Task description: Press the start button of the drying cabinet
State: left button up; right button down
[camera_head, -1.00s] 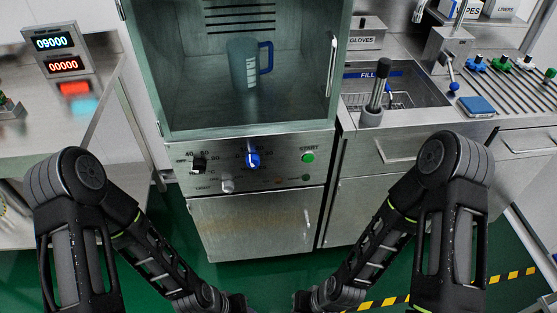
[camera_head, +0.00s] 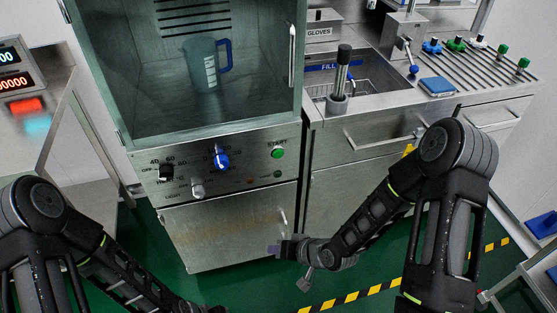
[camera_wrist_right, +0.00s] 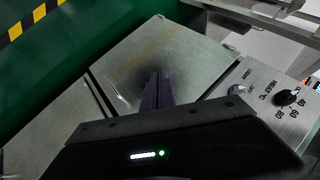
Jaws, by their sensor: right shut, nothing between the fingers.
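The drying cabinet (camera_head: 215,270) stands ahead with its glass chamber (camera_head: 150,60) on top and a steel control panel below it. The green start button (camera_head: 278,153) sits at the panel's upper right, under the label START. My right gripper (camera_head: 272,249) is shut and empty, in front of the cabinet's lower door, below and slightly left of the button and apart from it. In the right wrist view the closed fingers (camera_wrist_right: 157,90) point at the lower door; the start button is not visible there. My left gripper is out of view; only its arm shows at lower left.
The panel also has a black knob (camera_head: 166,172), a blue knob (camera_head: 221,160) and a grey knob (camera_head: 198,190). A jug with a blue handle (camera_head: 203,65) stands inside the chamber. A sink counter (camera_head: 380,125) is at right, a bench (camera_head: 45,110) at left.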

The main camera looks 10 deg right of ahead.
aim_at(278, 154)
jog(key=w+d+r+t+y+b, duration=0.2)
jog(key=w+d+r+t+b, duration=0.15)
jog(key=w+r, duration=0.35)
pick_arm(q)
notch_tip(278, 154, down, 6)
jog(key=shift+b, duration=0.7)
pick_arm(e)
jog(key=w+d+r+n+y, duration=0.1)
jog(key=d+r+n+y, duration=0.2)
jog(key=r, duration=0.5)
jog(key=shift+w+d+r+n+t+y, duration=0.15)
jog(key=shift+w+d+n+t+y, duration=0.25)
jog(key=shift+n+y, duration=0.3)
jog(key=shift+a, duration=0.1)
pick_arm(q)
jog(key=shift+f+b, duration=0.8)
pick_arm(e)
jog(key=w, duration=0.8)
jog(key=shift+w+a, duration=0.25)
jog(key=shift+w, duration=0.15)
